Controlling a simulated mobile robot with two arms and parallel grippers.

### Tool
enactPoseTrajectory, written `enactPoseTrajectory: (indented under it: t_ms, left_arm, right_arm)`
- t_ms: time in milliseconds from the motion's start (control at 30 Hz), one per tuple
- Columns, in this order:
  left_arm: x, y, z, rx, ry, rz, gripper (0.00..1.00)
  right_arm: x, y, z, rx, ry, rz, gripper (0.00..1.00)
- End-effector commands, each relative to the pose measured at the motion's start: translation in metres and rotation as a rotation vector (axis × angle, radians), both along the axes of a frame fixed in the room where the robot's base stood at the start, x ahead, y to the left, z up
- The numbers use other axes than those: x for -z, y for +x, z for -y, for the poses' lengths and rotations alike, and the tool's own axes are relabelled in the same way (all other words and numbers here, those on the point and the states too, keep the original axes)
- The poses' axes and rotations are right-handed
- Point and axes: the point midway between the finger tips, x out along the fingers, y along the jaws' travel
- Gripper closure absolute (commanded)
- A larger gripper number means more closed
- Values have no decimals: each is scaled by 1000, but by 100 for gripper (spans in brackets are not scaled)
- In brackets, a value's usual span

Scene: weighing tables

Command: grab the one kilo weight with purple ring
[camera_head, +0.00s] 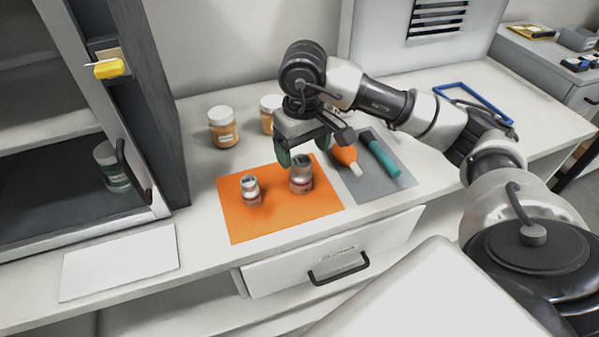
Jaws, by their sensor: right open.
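Two metal weights stand upright on the orange mat (283,217). The larger weight (301,178) is near the mat's back right, and the smaller weight (251,191) is to its left. Each has a reddish or purplish band low down; the exact ring colour is too small to tell. My right gripper (303,153) is open just above and around the top of the larger weight, with a finger on either side. I cannot tell whether it touches the weight. My left gripper is not in view.
Two orange-filled jars (223,127) stand behind the mat. A grey mat (390,192) at the right bears an orange-and-white tool (346,157) and a teal cylinder (384,158). An open cabinet (170,150) stands at the left. A white sheet (118,263) lies at the front left.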

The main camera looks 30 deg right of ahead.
Motion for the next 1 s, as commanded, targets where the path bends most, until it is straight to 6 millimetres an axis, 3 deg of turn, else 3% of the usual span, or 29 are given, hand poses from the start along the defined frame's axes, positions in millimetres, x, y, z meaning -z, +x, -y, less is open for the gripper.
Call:
enactPoseTrajectory:
  t_ms: [600,867,1000]
  left_arm:
    - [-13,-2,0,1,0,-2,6]
    - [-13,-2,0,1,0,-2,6]
    - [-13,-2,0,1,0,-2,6]
  right_arm:
    - [69,9,1,1,5,-2,20]
    - [73,9,1,0,4,1,20]
    - [73,9,1,0,4,1,40]
